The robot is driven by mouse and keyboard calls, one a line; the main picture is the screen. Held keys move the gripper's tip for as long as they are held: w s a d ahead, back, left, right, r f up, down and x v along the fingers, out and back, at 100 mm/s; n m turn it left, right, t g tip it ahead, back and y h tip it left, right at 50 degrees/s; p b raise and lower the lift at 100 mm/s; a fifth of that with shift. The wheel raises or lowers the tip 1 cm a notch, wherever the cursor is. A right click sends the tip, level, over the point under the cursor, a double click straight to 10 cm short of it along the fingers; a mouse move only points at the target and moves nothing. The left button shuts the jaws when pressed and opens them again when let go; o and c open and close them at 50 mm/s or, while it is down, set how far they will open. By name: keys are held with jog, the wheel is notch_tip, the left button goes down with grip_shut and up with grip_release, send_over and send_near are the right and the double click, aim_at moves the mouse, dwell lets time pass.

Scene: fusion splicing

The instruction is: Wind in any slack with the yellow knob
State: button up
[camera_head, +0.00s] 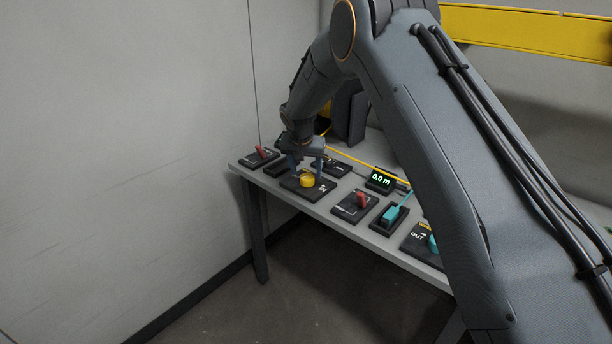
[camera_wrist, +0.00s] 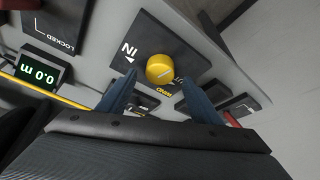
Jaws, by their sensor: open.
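The yellow knob (camera_head: 307,181) stands on a dark plate on the table. My gripper (camera_head: 306,167) is over the knob, pointing down. In the wrist view my gripper (camera_wrist: 158,92) is open, one finger on each side and a little short of the knob. I cannot tell whether either finger touches it. A yellow cable (camera_head: 352,160) runs along the table behind the plates.
A small display (camera_head: 381,179) reads 0.0 m. Red levers (camera_head: 361,200) stand on plates on both sides of the knob. A teal handle (camera_head: 391,214) and an OUT plate (camera_head: 419,239) are to the right. A wall is at the left.

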aim_at(305, 189)
jog(key=shift+b+v, duration=0.4)
jog(key=shift+v, duration=1.85)
jog(key=s+d+r+g, duration=0.1)
jog(key=s+d+r, duration=0.1)
jog(key=s+d, duration=0.75)
jog(key=s+d+g, duration=0.1)
jog(key=s+d, duration=0.4)
jog(key=s, duration=0.5)
jog(key=s+d+n+g, duration=0.1)
jog(key=s+d, duration=0.3)
jog(key=s, duration=0.7)
jog(key=s+d+n, duration=0.1)
jog(key=s+d, duration=0.4)
jog(key=s, duration=0.6)
jog(key=shift+s+d+r+g+y, duration=0.2)
jog(key=shift+d+g+y, duration=0.1)
jog(key=shift+g+y, duration=0.1)
